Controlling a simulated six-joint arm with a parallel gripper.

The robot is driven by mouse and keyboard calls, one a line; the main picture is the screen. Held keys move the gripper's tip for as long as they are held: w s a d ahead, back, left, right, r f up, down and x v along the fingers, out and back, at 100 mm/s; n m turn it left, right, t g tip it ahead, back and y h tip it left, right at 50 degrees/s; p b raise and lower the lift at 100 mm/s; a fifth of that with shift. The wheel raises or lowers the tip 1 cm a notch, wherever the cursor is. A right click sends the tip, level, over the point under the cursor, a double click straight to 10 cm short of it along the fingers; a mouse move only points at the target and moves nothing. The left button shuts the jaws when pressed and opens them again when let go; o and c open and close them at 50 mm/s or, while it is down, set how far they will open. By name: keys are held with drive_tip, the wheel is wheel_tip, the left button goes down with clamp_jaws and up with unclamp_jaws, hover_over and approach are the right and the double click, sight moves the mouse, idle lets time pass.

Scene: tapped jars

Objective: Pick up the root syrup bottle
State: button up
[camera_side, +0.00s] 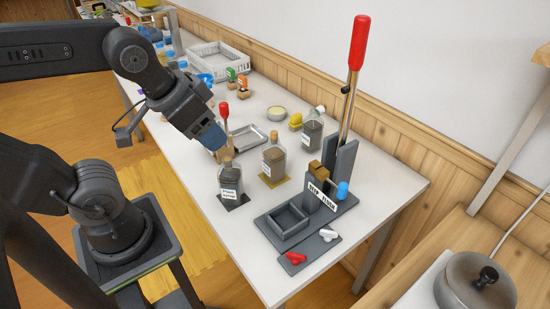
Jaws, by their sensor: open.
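Several square glass bottles with dark contents stand on the white table. The front one (229,182), on a dark square pad, has a white label whose small print seems to end in "syrup"; I take it as the root syrup bottle. A second bottle (273,162) stands on a tan pad behind it to the right. A third bottle (312,130) is further back. My gripper (211,138) is above and behind the front bottle in the picture, pointing down, with blue at its tip. It is open, with no bottle in it. Its fingers are hard to make out.
A press with a tall red-handled lever (359,42) stands on a grey base (268,225) at right. A red-handled tool (224,112) rises near my gripper, by a metal tray (246,140). A white crate (217,62) stands further back. The near-left table is clear.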

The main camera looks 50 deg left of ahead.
drive_tip(key=shift+o, duration=0.8)
